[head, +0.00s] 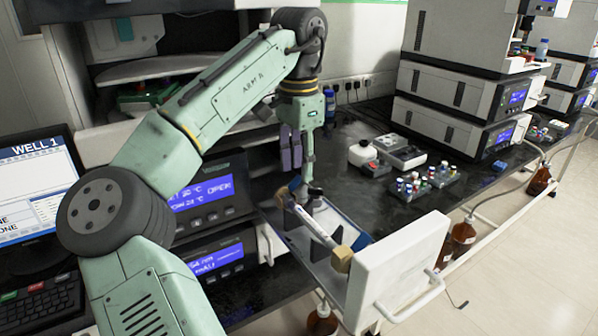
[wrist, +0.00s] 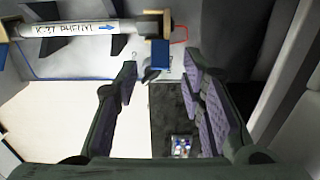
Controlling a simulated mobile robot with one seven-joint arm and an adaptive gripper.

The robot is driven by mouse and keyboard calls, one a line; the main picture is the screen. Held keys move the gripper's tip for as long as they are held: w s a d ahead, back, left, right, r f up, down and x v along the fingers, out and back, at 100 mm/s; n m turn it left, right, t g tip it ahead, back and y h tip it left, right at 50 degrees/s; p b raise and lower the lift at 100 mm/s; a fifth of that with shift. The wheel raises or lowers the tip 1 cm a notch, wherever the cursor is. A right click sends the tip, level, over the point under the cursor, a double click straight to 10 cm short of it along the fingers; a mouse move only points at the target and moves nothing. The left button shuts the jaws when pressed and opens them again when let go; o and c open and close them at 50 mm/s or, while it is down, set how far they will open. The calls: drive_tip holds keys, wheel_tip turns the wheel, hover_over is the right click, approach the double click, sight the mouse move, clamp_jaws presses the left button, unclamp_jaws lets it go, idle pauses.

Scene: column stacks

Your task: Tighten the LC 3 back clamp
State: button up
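A white labelled column (head: 315,225) with brass-coloured ends lies along an open tray (head: 270,212). It also shows in the wrist view (wrist: 70,29), with an arrow on its label. A blue block (wrist: 160,54) sits below its right brass end (wrist: 155,22), the end towards the instrument. A small dark hooked part (wrist: 150,75), perhaps the back clamp's lever, lies beside that block. My gripper (head: 299,168) points down over the tray's back end. In the wrist view its fingers (wrist: 158,72) stand apart with the hooked part between their tips. No contact is clear.
The tray's white front panel (head: 400,270) with a handle stands out over the floor. On the dark bench are a vial rack (head: 412,186) and a white container (head: 362,154). Instrument stacks (head: 455,95) stand at right.

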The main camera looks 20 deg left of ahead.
sight(290, 192)
drive_tip(key=shift+f, duration=1.1)
drive_tip(key=shift+c, duration=0.4)
clamp_jaws()
